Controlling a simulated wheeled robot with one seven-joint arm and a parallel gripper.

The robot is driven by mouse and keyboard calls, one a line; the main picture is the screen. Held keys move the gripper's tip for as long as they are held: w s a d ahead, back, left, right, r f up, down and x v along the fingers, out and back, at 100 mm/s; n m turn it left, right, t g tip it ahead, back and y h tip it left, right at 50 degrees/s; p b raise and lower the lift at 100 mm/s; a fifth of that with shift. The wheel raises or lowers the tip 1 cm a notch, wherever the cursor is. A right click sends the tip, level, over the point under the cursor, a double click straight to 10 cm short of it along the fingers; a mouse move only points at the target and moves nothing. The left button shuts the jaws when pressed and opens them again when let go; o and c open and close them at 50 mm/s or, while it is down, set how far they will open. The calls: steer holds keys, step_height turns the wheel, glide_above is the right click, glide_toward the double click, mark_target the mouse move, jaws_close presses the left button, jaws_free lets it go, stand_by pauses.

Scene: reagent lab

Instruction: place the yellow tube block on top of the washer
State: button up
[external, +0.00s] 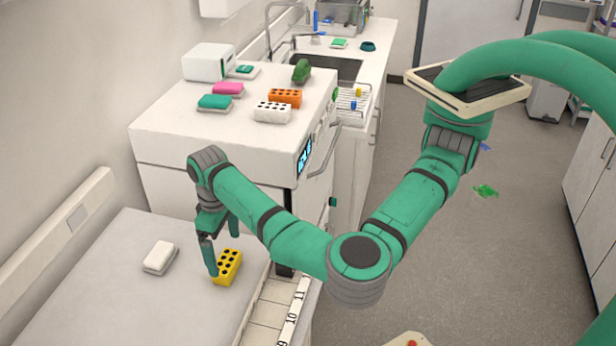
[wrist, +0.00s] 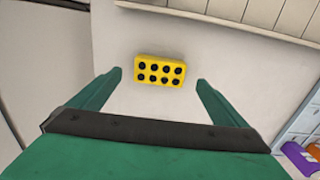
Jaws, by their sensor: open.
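The yellow tube block (external: 228,267) lies on the low grey-white counter, near its right edge, with its dark holes facing up. In the wrist view the yellow tube block (wrist: 160,71) shows just beyond the fingertips, roughly centred between them. My gripper (external: 222,252) points down over the block, with one finger partly in front of it. In the wrist view my gripper (wrist: 158,80) is open, with nothing between its fingers. The washer (external: 205,130) is the white box-shaped machine behind, with a blue display on its front and a flat top.
A white item (external: 160,257) lies left on the counter. The washer's front-left top is clear.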

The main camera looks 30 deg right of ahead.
mark_target(226, 262)
steer(key=shift+w+a+f, duration=0.1)
steer(key=shift+f, duration=3)
steer(key=c, duration=1.3)
steer(key=shift+r, duration=0.1)
steer(key=shift+r, duration=0.6)
steer(key=s+d+r, duration=0.2)
steer(key=d+r, duration=0.2)
steer(key=s+d+r, duration=0.2)
steer(key=d+r, duration=0.1)
steer(key=d, duration=0.1)
steer(key=s+d+r, duration=0.2)
steer(key=d+r, duration=0.2)
steer(key=shift+d+r, duration=0.35)
